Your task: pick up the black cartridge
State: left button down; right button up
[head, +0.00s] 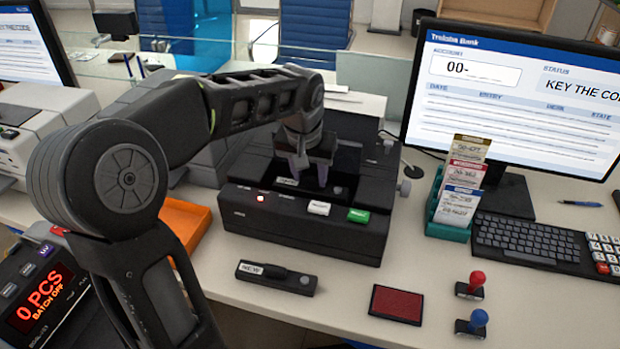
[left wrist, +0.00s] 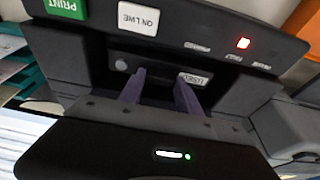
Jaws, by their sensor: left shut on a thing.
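My left gripper (head: 311,172) reaches down into the open top of the black printer (head: 300,226). Its purple fingers also show in the left wrist view (left wrist: 160,80). They are shut on a black cartridge with a small white label (head: 287,182), which sits low in the printer's bay; its label shows beside one finger in the left wrist view (left wrist: 195,79). Much of this cartridge is hidden by the fingers and the bay. A second black cartridge, labelled NEW (head: 277,277), lies on the counter in front of the printer. My right gripper is not in view.
A red ink pad (head: 397,304), a red-knobbed stamp (head: 471,285) and a blue-knobbed stamp (head: 472,323) stand at the front right. A teal card holder (head: 447,232), keyboard (head: 527,241) and monitor (head: 515,95) are at right. An orange tray (head: 186,222) is left of the printer.

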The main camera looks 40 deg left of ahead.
aim_at(310, 179)
pick_arm(q)
notch_tip(310, 179, up, 17)
jog(key=p, duration=0.2)
jog(key=shift+p, duration=0.3)
jog(key=shift+s+f, duration=0.1)
jog(key=shift+f, duration=0.05)
